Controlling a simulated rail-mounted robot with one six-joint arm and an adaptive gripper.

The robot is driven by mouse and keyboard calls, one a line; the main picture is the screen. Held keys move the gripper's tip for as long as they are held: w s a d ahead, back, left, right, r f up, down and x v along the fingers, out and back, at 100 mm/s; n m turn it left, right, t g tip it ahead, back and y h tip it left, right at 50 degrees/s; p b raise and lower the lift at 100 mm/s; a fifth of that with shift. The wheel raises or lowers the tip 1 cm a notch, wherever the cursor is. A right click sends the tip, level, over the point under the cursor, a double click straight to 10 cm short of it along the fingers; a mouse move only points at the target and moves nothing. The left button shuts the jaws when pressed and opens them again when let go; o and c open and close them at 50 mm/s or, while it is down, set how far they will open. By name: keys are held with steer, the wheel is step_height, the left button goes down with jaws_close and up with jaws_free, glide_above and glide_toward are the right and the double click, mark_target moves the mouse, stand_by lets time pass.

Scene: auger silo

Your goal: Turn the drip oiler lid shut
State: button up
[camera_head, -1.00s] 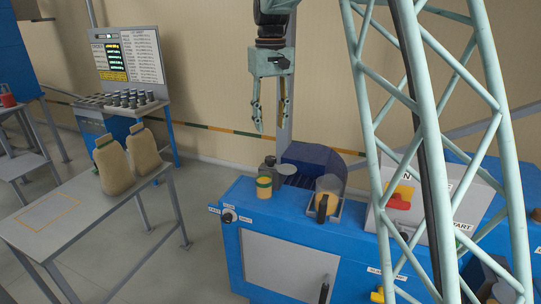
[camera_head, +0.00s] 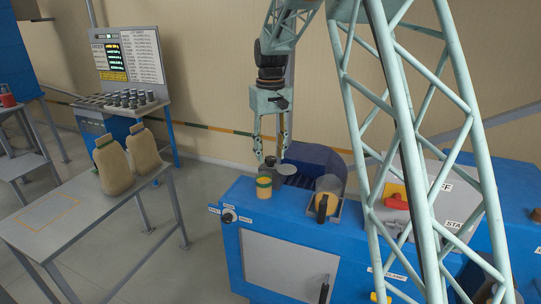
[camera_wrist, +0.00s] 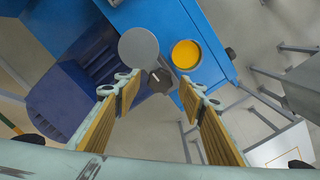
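The drip oiler stands at the left end of the blue machine top. Its cup (camera_head: 264,188) is yellowish with a green band and shows open with yellow inside in the wrist view (camera_wrist: 185,54). The round grey lid (camera_head: 287,170) is beside the cup, not over it; it also shows in the wrist view (camera_wrist: 138,47). A dark knob (camera_wrist: 160,82) with a white mark sits between and below lid and cup in the wrist view. My gripper (camera_head: 271,152) is open and points down over the knob, which lies between its fingers in the wrist view (camera_wrist: 160,88). Contact cannot be told.
The blue machine (camera_head: 240,205) carries a jar with a dark handle (camera_head: 327,197) right of the oiler and a dark blue hopper (camera_head: 318,165) behind. A grey table (camera_head: 85,205) with two sacks stands at left. A lattice column crosses the right side.

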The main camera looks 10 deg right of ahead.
steer(key=shift+f, duration=0.4)
steer(key=shift+c, duration=0.3)
steer(key=c, duration=1.1)
